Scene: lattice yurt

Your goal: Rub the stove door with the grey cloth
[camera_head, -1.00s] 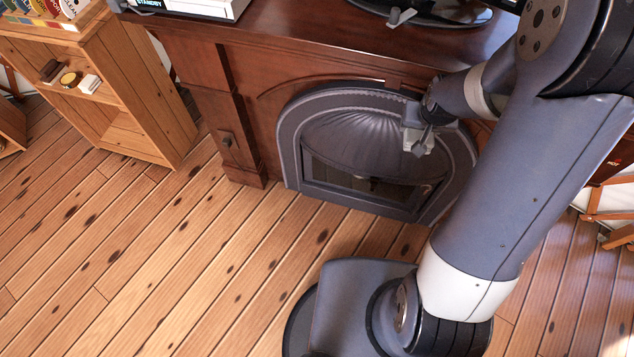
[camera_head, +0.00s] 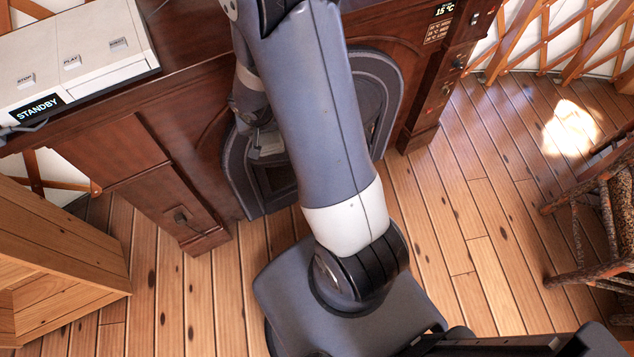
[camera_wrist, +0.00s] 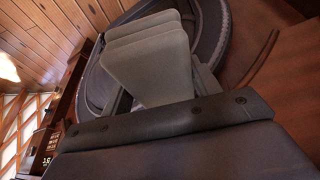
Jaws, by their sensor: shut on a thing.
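The stove door is in the arched dark grey stove front (camera_head: 238,170), set in a wooden surround; my arm covers much of it in the head view. The arched front also shows behind the cloth in the wrist view (camera_wrist: 212,32). The grey cloth (camera_wrist: 150,62) looks like a folded, layered pad and stands out from my gripper (camera_wrist: 165,100), which is shut on it. In the head view my gripper (camera_head: 264,146) is at the left part of the stove front, partly behind my arm. I cannot tell whether the cloth touches the door.
A white device reading STANDBY (camera_head: 75,58) sits on the wooden mantel at the upper left. A wooden shelf unit (camera_head: 60,265) stands at the lower left. A rustic chair (camera_head: 590,225) is at the right. The plank floor (camera_head: 465,200) between stove and chair is clear.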

